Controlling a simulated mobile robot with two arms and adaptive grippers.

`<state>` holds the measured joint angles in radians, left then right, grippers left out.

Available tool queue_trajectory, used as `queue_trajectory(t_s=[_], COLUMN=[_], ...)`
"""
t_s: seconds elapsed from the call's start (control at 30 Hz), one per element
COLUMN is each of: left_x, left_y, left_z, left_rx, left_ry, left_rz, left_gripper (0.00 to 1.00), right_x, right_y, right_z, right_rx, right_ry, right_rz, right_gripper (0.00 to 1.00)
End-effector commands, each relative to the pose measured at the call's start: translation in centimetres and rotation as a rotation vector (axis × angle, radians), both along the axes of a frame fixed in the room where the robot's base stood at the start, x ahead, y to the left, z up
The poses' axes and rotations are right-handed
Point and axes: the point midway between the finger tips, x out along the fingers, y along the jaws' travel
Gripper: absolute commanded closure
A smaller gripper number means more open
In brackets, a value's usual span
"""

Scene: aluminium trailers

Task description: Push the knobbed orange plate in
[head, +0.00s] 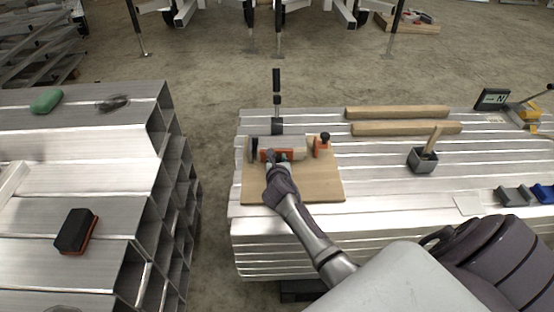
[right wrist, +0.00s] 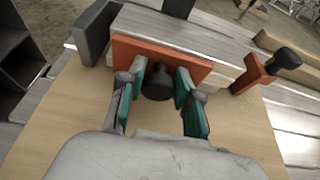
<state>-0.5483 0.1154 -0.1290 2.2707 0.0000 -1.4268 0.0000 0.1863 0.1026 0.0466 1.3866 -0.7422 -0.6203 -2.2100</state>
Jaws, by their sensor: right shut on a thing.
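The orange plate (head: 287,154) stands upright against the front of a grey metal block (head: 290,143) on a wooden board (head: 315,186). In the right wrist view the orange plate (right wrist: 190,66) has a dark round knob (right wrist: 157,87) facing me. My right gripper (head: 276,157) reaches the plate from the front. Whether there is a gap between plate and block is hard to tell. My left gripper is out of view.
A second orange piece with a black knob (head: 321,146) stands just right of the block. A black-handled upright (head: 277,88) rises behind it. Two wooden bars (head: 400,128) and a dark box (head: 423,160) lie farther right. Bare floor separates the left trailer stack (head: 120,140).

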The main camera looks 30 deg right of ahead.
Motion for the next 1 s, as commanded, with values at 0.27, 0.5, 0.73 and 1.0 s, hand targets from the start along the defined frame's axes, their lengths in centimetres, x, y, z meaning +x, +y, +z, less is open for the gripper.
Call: queue_trajectory(t_s=[0.27,0.5,0.73,1.0], left_x=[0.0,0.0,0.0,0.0], left_y=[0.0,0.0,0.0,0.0], left_z=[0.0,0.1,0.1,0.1], left_rx=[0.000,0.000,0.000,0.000], left_ry=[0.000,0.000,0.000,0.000], left_rz=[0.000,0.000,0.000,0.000], left_gripper=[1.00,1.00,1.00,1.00], right_x=[0.1,-0.1,-2.2,-6.8], right_y=[-0.1,0.0,1.3,4.1], right_z=[0.2,0.2,1.2,3.4], right_rx=[-0.003,-0.002,-0.003,-0.002], right_ry=[-0.004,-0.002,-0.003,-0.003], right_rz=[0.000,0.000,0.001,0.002], right_gripper=[0.42,0.42,0.42,0.42])
